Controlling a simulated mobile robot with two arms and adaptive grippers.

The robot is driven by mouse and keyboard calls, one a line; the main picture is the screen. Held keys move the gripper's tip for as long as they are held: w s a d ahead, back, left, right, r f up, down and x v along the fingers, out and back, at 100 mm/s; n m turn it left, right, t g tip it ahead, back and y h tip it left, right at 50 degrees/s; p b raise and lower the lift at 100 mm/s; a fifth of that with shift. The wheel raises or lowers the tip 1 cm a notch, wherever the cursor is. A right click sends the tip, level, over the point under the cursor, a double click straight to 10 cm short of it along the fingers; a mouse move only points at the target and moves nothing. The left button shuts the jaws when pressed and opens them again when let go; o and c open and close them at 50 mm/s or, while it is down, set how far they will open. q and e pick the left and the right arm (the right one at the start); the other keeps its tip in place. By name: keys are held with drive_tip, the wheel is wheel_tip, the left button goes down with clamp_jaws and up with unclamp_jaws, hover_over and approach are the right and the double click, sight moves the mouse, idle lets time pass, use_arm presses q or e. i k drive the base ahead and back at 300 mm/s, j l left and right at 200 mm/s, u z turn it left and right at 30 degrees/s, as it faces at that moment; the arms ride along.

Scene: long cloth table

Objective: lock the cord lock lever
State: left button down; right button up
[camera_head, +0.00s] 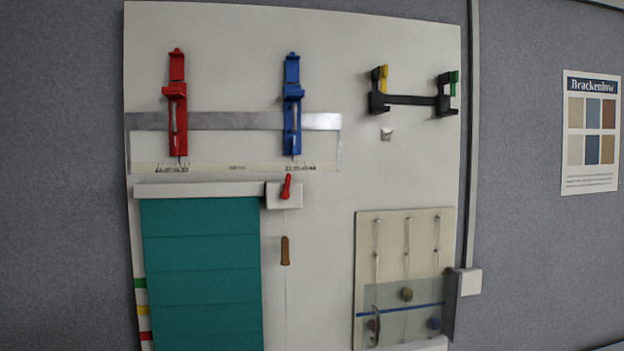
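The cord lock lever (286,186) is a small red lever on a white block (283,197) at the upper right corner of the teal blind (203,270). It stands nearly upright, tilted slightly to the right at its top. A thin cord hangs below the block and carries a brown wooden pull (285,250). Neither of my grippers is in the head view, so nothing is seen touching the lever or the cord.
The white board (330,180) also carries red (176,105) and blue (292,105) clamps on a metal strip, a black bracket (411,99) with yellow and green levers, and a beige panel (397,225) with cords. Coloured marks (140,298) run along the blind's left side.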

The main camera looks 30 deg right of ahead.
sight(285, 194)
drive_tip(key=i+j+z, duration=0.55)
drive_tip(key=z, duration=0.15)
drive_tip(key=i+j+z, duration=0.2)
drive_tip(key=j+z, duration=0.2)
drive_tip(key=i+j+z, duration=0.1)
drive_tip(key=j+z, duration=0.25)
drive_tip(key=k+j+z, duration=0.1)
drive_tip(key=j+z, duration=0.3)
drive_tip(key=j, duration=0.3)
